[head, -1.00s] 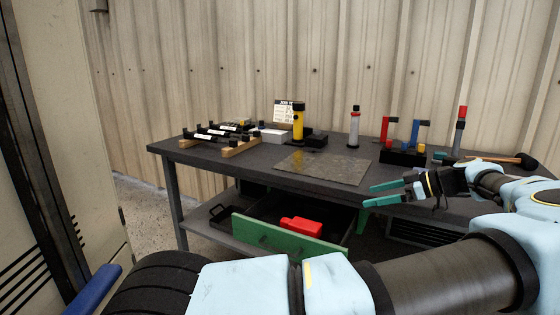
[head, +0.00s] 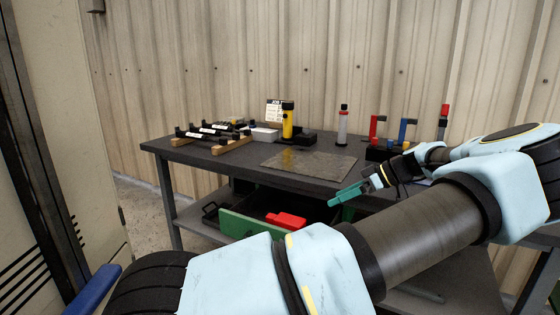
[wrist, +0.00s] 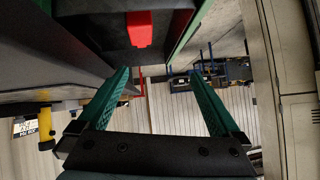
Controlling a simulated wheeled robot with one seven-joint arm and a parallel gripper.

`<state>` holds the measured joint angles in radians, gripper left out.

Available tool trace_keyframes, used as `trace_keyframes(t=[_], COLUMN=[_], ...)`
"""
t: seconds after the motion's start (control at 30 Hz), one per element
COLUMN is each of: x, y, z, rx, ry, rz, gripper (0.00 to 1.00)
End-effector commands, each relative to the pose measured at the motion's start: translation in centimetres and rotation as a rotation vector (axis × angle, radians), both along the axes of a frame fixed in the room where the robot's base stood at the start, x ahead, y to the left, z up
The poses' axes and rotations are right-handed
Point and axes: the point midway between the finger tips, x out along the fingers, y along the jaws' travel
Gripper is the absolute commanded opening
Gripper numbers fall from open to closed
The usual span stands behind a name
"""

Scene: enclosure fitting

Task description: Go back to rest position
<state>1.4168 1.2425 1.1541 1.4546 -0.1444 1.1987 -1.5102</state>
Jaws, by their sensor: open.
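My gripper (head: 347,194) is in front of the workbench's front edge, to the right of the open green drawer, in the head view. In the wrist view its two green fingers (wrist: 163,98) stand apart with nothing between them. My arm crosses the lower right of the head view and hides part of the bench's right side.
The workbench (head: 215,162) carries black parts on wooden rails, a yellow flashlight (head: 288,121), a grey bottle-like tool (head: 343,127) and red and blue clamps. The green drawer (head: 250,229) stands open with a red object (head: 286,219) inside. A cabinet (head: 75,150) is at left.

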Motion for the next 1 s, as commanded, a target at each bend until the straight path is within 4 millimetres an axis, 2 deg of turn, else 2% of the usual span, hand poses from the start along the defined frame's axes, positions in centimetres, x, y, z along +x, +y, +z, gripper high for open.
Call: trace_keyframes(t=[0.03,0.27,0.4,0.5,0.73,1.0], x=[0.3,0.2,-1.8,-3.8,-8.8,-13.5], y=[1.9,10.2,15.8,18.3,21.6,23.0], z=[-0.3,-2.5,-3.8,-4.2,-2.6,0.7], rx=[-0.023,-0.167,-0.333,-0.45,-0.658,-0.665], ry=[0.044,0.295,0.477,0.569,0.65,0.606], rz=[0.015,0.018,-0.049,-0.139,-0.457,-0.829], gripper=[1.0,1.0,1.0,1.0,1.0,1.0])
